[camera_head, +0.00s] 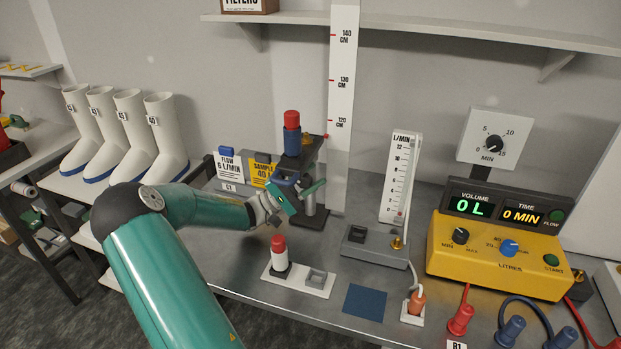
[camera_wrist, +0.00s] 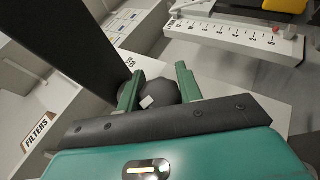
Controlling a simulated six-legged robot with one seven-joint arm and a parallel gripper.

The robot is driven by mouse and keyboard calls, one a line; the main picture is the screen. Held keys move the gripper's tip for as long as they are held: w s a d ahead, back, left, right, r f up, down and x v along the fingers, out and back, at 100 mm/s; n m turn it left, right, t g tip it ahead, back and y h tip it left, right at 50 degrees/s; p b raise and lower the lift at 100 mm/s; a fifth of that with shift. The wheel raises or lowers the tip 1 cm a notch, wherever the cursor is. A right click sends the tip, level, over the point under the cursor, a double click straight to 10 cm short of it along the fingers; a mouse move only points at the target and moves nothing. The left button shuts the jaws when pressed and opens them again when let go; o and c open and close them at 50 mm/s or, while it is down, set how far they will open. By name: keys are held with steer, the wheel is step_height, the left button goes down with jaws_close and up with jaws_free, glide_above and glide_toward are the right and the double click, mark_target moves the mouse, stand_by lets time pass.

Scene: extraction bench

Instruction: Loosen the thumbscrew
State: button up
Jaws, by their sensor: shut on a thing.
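The thumbscrew is a dark faceted knob (camera_wrist: 160,94) with a small pale mark, seen between my gripper's two green fingers in the wrist view. My gripper (camera_wrist: 160,88) is shut on it, one finger on each side. In the head view my gripper (camera_head: 305,192) is at the dark stand (camera_head: 314,150) at the back of the bench, beside the tall ruler. The thumbscrew cannot be made out there, behind my gripper. A blue bottle with a red cap (camera_head: 292,133) is upright at the stand, above my gripper.
The tall white ruler (camera_head: 340,110) rises right behind the stand. A white holder (camera_head: 298,281) with a red-capped vial (camera_head: 279,252) is in front. A flow meter (camera_head: 400,180) and yellow pump box (camera_head: 500,255) stand to the right. White boots (camera_head: 165,135) are at the left.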

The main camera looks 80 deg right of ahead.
mark_target(297, 184)
steer(key=o, duration=1)
steer(key=shift+a, duration=0.15)
steer(key=v, duration=0.4)
steer(key=shift+w+r, duration=0.15)
steer(key=shift+r, duration=0.1)
steer(key=w+a, duration=0.1)
steer(key=w, duration=0.2)
steer(key=w+a, duration=0.1)
steer(key=w, duration=0.2)
steer(key=w+a, duration=0.2)
steer(key=w, duration=0.2)
